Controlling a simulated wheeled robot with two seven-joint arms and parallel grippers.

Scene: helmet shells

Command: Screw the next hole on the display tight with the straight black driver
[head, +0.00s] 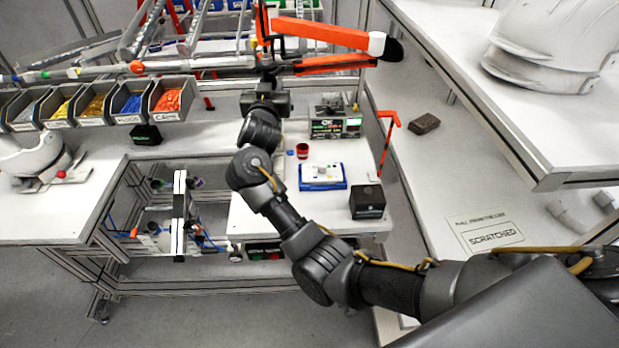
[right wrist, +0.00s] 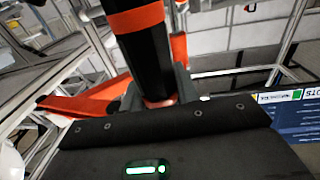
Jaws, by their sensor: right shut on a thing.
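My right gripper (head: 266,82) is raised over the back of the bench, below the orange tool arm. In the right wrist view, its fingers (right wrist: 160,98) are shut on a black upright cylinder with orange bands, which looks like the straight black driver (right wrist: 148,55). In the head view the driver (head: 261,22) seems to stand up from the gripper; its tip cannot be made out. The display (head: 336,124) on the bench reads OK; its finer marks are too small to read. A white helmet shell (head: 32,158) sits at the left. No screw hole can be made out. My left gripper is not in view.
Orange tool arms (head: 318,33) are close beside the right gripper. Labelled parts bins (head: 90,104) line the back left. A blue tray (head: 322,186), a red cup (head: 302,150) and a black box (head: 367,202) stand on the bench. More helmet shells (head: 545,45) are on the right shelf.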

